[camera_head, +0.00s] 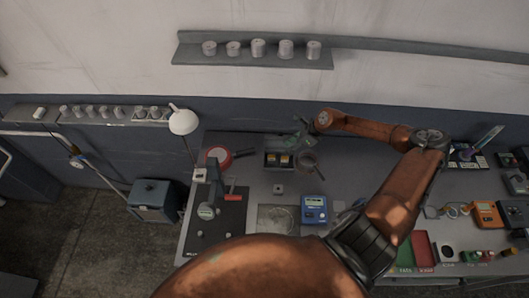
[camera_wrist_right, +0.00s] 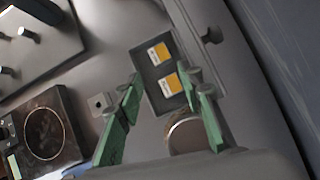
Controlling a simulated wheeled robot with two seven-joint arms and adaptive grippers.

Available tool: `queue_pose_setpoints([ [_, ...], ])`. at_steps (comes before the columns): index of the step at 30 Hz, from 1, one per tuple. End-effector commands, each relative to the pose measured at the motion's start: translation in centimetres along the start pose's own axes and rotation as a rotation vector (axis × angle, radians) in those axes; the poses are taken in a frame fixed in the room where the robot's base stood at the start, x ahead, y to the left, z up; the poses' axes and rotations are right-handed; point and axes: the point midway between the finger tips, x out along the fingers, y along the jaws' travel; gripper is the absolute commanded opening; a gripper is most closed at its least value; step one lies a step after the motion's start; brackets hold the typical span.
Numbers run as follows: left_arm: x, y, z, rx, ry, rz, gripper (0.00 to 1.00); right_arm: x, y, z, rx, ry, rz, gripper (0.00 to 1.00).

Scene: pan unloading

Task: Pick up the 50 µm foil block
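Two small foil blocks with yellow and white faces lie in a dark tray (camera_wrist_right: 147,72). In the wrist view one block (camera_wrist_right: 158,53) is farther off and the other (camera_wrist_right: 170,85) is nearer my gripper. Their labels are too small to read, so I cannot tell which is 50 µm. The tray (camera_head: 279,166) also shows in the head view, towards the back of the bench. My right gripper (camera_wrist_right: 165,86) is open and empty, its green fingers spread on either side of the nearer block and apart from it. My left gripper is not in view.
A round brown-topped pan (camera_wrist_right: 187,135) stands close beside the tray, near the right finger. A small grey block (camera_wrist_right: 100,102) lies left of the left finger. A blue device (camera_head: 314,208) and a red tape roll (camera_head: 217,157) are on the bench.

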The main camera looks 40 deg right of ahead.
Motion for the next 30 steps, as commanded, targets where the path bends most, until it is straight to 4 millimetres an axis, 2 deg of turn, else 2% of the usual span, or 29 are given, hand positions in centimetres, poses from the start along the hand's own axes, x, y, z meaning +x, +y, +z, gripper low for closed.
queue_pose_setpoints([
  [9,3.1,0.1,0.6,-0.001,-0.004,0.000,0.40,5.0,0.1,0.1,-0.004,-0.002,0.003,0.34],
  [19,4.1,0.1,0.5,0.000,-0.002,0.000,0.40,7.0,0.0,0.1,-0.001,-0.001,0.002,0.34],
  [27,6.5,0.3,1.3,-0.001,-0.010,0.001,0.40,11.3,0.1,-0.2,0.000,-0.001,0.001,0.34],
  [30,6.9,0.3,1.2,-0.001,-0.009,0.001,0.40,12.0,0.0,-0.1,0.000,0.000,0.000,0.34],
])
